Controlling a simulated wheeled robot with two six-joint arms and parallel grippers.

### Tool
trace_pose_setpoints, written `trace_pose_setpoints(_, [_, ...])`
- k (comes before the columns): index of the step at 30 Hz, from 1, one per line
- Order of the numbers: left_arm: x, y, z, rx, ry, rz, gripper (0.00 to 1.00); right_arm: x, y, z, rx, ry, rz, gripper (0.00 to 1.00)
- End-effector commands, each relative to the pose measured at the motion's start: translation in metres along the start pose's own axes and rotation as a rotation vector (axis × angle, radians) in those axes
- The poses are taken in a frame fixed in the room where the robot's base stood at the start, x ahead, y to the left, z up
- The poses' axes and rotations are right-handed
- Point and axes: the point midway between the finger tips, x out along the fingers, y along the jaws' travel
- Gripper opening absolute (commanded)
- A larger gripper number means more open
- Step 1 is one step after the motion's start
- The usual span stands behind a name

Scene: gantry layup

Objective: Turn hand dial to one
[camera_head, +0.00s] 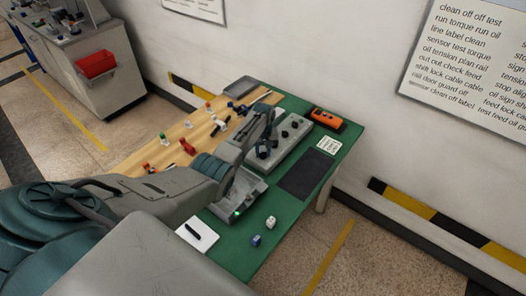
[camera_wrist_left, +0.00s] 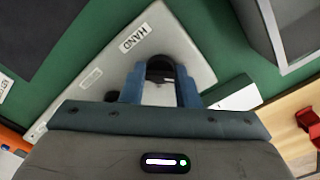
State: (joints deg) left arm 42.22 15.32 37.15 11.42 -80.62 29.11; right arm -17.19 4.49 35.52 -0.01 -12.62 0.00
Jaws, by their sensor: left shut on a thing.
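The hand dial (camera_wrist_left: 160,68) is a dark round knob on a light grey panel (camera_wrist_left: 195,55), beside a label reading HAND. My left gripper (camera_wrist_left: 160,88) is shut on the dial, one blue finger on each side. In the head view the same panel (camera_head: 296,147) lies on the green mat with several black knobs, and my left gripper (camera_head: 264,151) reaches down at its near end. The dial is hidden there behind the gripper. I cannot read its setting or any number marks. My right gripper is not in view.
A grey fixture (camera_head: 250,190) with a green light stands close beside the panel. An orange device (camera_head: 326,120), a dark mat (camera_head: 305,174) and two small dice-like cubes (camera_head: 271,222) lie on the green top (camera_head: 337,148). Small red and other parts lie on the wooden board (camera_head: 135,160).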

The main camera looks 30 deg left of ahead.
Motion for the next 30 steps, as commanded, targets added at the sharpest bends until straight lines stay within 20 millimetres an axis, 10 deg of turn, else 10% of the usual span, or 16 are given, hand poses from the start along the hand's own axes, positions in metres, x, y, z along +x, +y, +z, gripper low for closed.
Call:
trace_pose_setpoints(2, [-0.002, 0.001, -0.002, 0.0, 0.004, 0.002, 0.06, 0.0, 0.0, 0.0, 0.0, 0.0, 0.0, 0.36])
trace_pose_setpoints(3, [-0.002, 0.001, -0.002, 0.0, 0.004, 0.002, 0.32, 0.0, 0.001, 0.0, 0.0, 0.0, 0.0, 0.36])
trace_pose_setpoints(6, [-0.002, 0.0, -0.001, 0.0, 0.003, 0.002, 0.5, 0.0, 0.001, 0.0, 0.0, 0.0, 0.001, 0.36])
trace_pose_setpoints(18, [-0.007, 0.0, -0.001, 0.001, 0.002, 0.002, 0.5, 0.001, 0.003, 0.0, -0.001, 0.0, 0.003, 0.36])
trace_pose_setpoints(30, [-0.071, 0.0, -0.002, 0.001, 0.006, 0.002, 0.5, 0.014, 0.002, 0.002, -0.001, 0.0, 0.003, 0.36])
